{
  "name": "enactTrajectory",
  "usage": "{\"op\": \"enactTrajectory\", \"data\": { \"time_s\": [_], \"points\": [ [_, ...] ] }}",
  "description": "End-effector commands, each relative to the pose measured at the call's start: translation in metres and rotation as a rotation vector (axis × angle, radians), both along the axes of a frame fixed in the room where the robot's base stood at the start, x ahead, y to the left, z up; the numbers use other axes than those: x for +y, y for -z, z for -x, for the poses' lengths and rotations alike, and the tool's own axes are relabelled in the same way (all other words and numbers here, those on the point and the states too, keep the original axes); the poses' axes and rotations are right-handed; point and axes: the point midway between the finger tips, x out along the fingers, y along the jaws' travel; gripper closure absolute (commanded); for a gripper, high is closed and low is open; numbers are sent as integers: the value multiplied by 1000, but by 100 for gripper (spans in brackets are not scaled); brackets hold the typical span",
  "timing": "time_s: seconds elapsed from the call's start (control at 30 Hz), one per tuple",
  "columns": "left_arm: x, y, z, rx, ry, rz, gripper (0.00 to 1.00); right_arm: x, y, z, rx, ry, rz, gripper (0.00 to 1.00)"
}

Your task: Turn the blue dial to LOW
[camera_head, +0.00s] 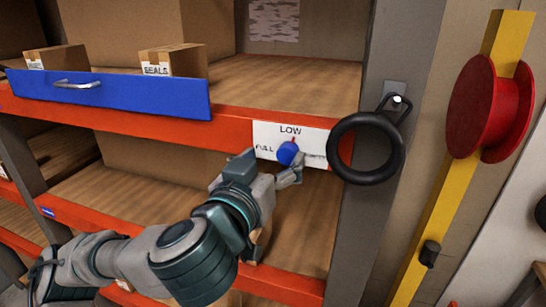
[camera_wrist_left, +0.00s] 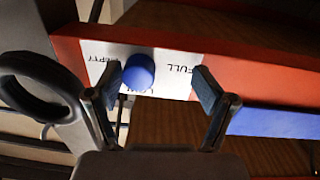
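The blue dial (camera_head: 287,153) sits on a white label plate (camera_head: 265,133) on the front of the orange shelf beam. The plate reads LOW above the dial and FULL to its left; the wording on the right is partly hidden. A small red mark shows at the dial's upper edge, towards LOW. My left gripper (camera_head: 270,168) is at the beam just below the dial, fingers spread. In the left wrist view the blue dial (camera_wrist_left: 139,73) appears between the open fingers, nearer the left one, and EMPTY reads beside it. I cannot tell whether a finger touches it. My right gripper is out of view.
A black ring (camera_head: 366,148) hangs on the grey post just right of the plate. A blue drawer front (camera_head: 110,94) and cardboard boxes (camera_head: 173,62) are on the shelf at left. A red spool (camera_head: 488,108) is on a yellow post at right.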

Motion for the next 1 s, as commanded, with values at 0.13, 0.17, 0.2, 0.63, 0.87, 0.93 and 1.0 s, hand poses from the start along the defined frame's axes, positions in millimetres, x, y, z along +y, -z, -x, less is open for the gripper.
{"op": "enactTrajectory", "data": {
  "time_s": [0.13, 0.17, 0.2, 0.63, 0.87, 0.93, 1.0],
  "points": [
    [-4, -2, -2, 2, -23, 1, 70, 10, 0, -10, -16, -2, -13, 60],
    [-6, -2, -2, 3, -24, 0, 79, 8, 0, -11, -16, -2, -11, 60],
    [-7, -2, -3, 4, -25, 0, 94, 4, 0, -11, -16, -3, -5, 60],
    [-3, 3, -3, 22, -19, 56, 100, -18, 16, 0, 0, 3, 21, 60],
    [-3, 1, -4, 35, -18, 82, 100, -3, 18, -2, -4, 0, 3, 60],
    [-4, 1, -4, 35, -18, 81, 100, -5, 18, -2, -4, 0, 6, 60],
    [-4, 1, -3, 36, -18, 80, 53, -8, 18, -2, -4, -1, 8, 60]
  ]
}}
